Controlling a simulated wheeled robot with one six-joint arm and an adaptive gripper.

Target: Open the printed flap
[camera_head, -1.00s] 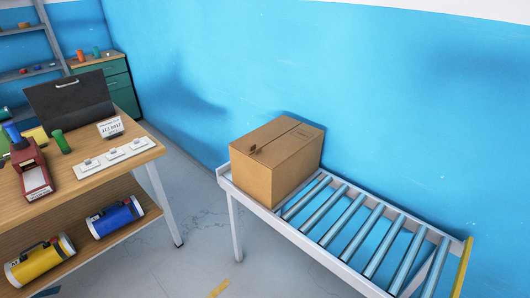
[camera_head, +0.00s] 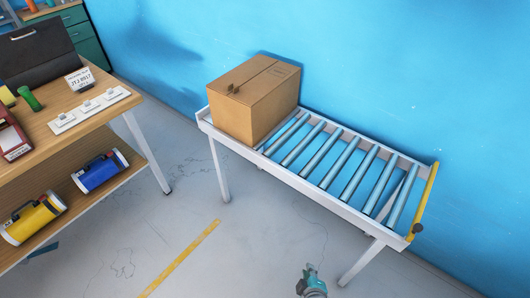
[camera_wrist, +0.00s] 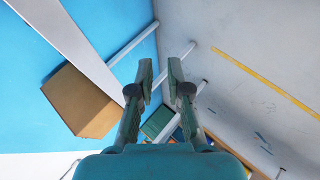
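A closed brown cardboard box (camera_head: 254,98) stands on the left end of a roller conveyor. Its two top flaps meet at a seam. A small dark mark shows near the seam's left end, and faint print shows on the far flap (camera_head: 284,72); I cannot read it. The box also shows in the wrist view (camera_wrist: 78,100), at the left. My gripper (camera_wrist: 160,68) is open and empty, with a gap between its fingers. In the head view its teal body shows at the bottom edge, low in front of the conveyor and well apart from the box.
The roller conveyor (camera_head: 290,182) has a white frame, bare rollers right of the box and a yellow end bar (camera_head: 424,200). A blue wall (camera_head: 400,80) stands close behind. A wooden workbench (camera_head: 88,133) stands at left. The floor between is open, with a yellow stripe (camera_head: 180,258).

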